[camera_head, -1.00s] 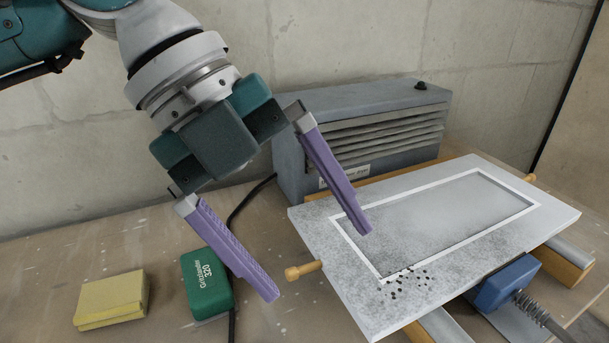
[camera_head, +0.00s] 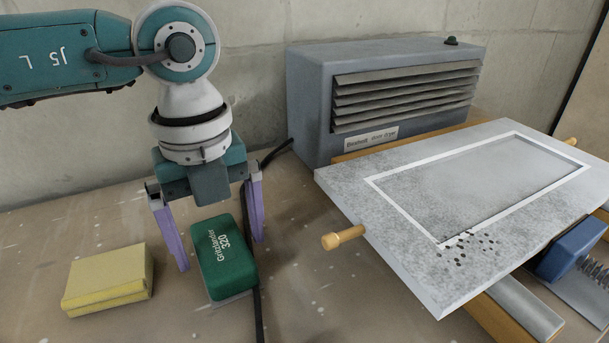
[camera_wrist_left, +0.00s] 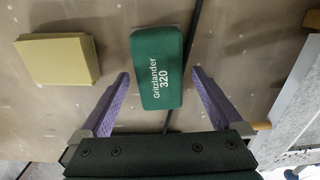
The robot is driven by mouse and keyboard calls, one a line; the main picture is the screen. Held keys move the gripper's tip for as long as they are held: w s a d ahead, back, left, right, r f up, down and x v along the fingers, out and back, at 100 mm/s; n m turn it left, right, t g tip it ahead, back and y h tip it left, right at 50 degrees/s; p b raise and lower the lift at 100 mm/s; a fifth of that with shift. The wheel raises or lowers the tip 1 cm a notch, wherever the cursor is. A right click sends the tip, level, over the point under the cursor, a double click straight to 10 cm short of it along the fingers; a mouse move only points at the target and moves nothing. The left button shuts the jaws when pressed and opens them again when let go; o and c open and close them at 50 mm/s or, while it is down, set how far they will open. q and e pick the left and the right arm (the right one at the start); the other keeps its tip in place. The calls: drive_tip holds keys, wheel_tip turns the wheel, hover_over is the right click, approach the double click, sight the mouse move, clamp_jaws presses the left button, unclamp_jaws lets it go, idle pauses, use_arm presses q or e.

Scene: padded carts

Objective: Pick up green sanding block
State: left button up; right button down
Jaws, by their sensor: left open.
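The green sanding block (camera_head: 223,255), marked "Gritzlander 320", lies on the worktable near the front. My left gripper (camera_head: 219,253) is open, pointing down, with one purple finger on each side of the block's far part. In the left wrist view the block (camera_wrist_left: 157,68) shows between and just beyond the open fingertips (camera_wrist_left: 160,76). Gaps show between both fingers and the block there. My right gripper is not in view.
A yellow block (camera_head: 108,279) lies left of the green one. A black cable (camera_head: 258,300) runs along its right side. A framed grey panel (camera_head: 405,235) with a wooden peg (camera_head: 344,237) lies to the right. A grey louvred box (camera_head: 320,110) stands behind.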

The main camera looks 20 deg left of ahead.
sight(220, 243)
use_arm(q)
drive_tip(key=shift+a+f, duration=0.1)
drive_tip(key=shift+f, duration=0.55)
drive_tip(key=c, duration=1.4)
drive_tip(key=shift+c, duration=0.2)
drive_tip(key=shift+r, duration=0.1)
drive_tip(key=shift+r, duration=0.65)
wheel_tip(220, 243, up, 19)
drive_tip(key=p, duration=0.2)
drive_tip(key=shift+f, duration=0.2)
